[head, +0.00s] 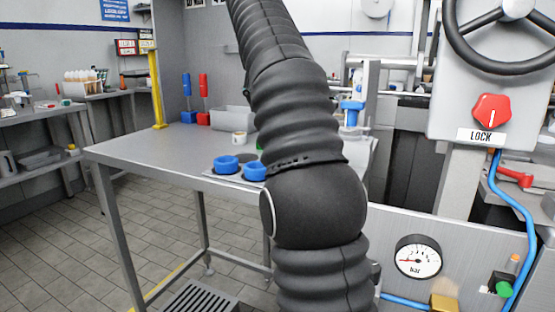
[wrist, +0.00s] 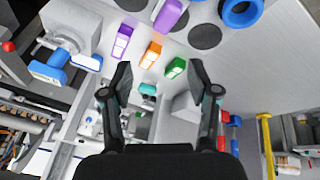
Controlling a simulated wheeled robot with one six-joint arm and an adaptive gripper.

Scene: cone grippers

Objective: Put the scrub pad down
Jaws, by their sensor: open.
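My gripper (wrist: 160,72) is open in the wrist view, its two dark fingers wide apart with nothing held between them. In the head view my own arm hides it. I cannot clearly pick out a scrub pad. Beyond the fingertips, on the grey table (head: 130,150), are small blocks with white patches: a green one (wrist: 175,68), an orange one (wrist: 150,54) and a purple one (wrist: 122,42). A small teal thing (wrist: 148,89) shows between the fingers; I cannot tell what it is or how far off it lies.
Two blue rings (head: 227,164) stand on the table, one also in the wrist view (wrist: 240,12). Dark discs (wrist: 204,36) lie on the tabletop. A grey bin (head: 232,118) and a yellow post (head: 157,90) are at the back. A machine with a wheel (head: 467,48) stands right.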

